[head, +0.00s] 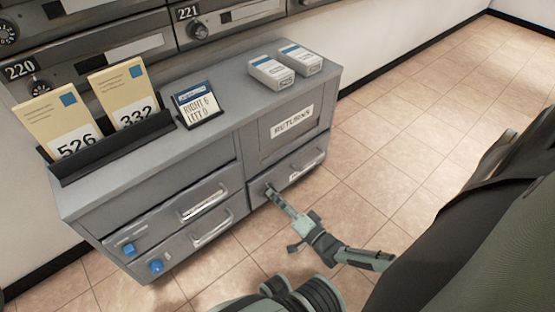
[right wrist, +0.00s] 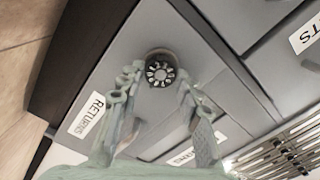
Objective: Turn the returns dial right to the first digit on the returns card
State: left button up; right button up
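The returns card (head: 198,104) stands in a dark holder on the grey cabinet top and reads "RIGHT 6" above a second line that looks like "LEFT 9", its digit hard to read. The returns dial (right wrist: 160,72) is a small round black knob with pale marks on the grey drawer front; its digits are too small to read. My right gripper (right wrist: 160,80) is open, its fingers on either side of the dial; contact cannot be told. In the head view my right gripper (head: 274,194) reaches the lower right drawer and largely hides the dial. My left gripper is not in view.
The grey cabinet (head: 150,175) has drawers with bar handles and a RETURNS label (head: 292,122). Two envelopes (head: 124,96) stand in a black rack, and two white boxes (head: 271,71) lie on top. Tiled floor (head: 400,130) is clear at right.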

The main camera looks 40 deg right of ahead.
jog(key=o, duration=0.3)
jog(key=s, duration=0.8)
jog(key=s+d, duration=0.1)
jog(key=s, duration=0.3)
